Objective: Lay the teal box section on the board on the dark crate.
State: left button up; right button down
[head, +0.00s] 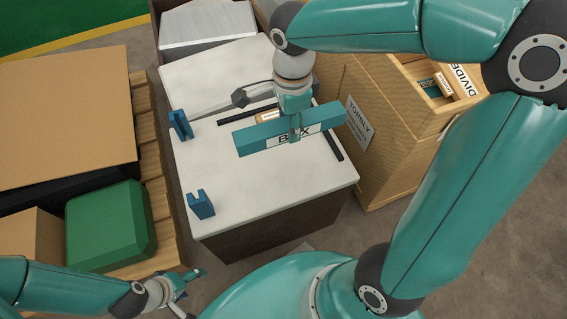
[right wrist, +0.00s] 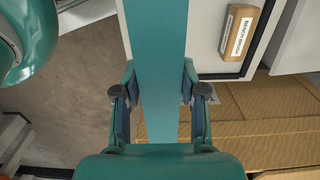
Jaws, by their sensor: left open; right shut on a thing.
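The teal box section (head: 252,138), labelled "BOX", lies level across the white board (head: 270,190) on the dark crate (head: 262,234). My right gripper (head: 295,134) is shut on it near its middle, from above. The section also shows in the right wrist view (right wrist: 160,65), running between the two fingers (right wrist: 160,100). I cannot tell whether it touches the board or hangs just over it. My left gripper (head: 188,290) is open and empty at the lower left, beside the pallet and off the board.
Two blue brackets (head: 181,125) (head: 201,205) stand on the board's left side. Dark strips (head: 248,114) (head: 333,146) and a brush box (right wrist: 239,31) lie on the board. A wooden crate (head: 385,130) stands right; a pallet with a green case (head: 108,225) stands left.

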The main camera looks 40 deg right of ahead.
aim_at(288, 171)
notch_tip(288, 171, down, 17)
jog(key=b, duration=0.5)
jog(key=shift+f, duration=0.1)
jog(key=shift+f, duration=0.1)
jog(key=c, duration=0.7)
grip_release()
jog(key=shift+o, duration=0.2)
jog(key=shift+r, duration=0.45)
notch_tip(288, 171, up, 11)
jog(key=p, duration=0.3)
jog(key=shift+r+p, duration=0.15)
jog(key=shift+p, duration=0.25)
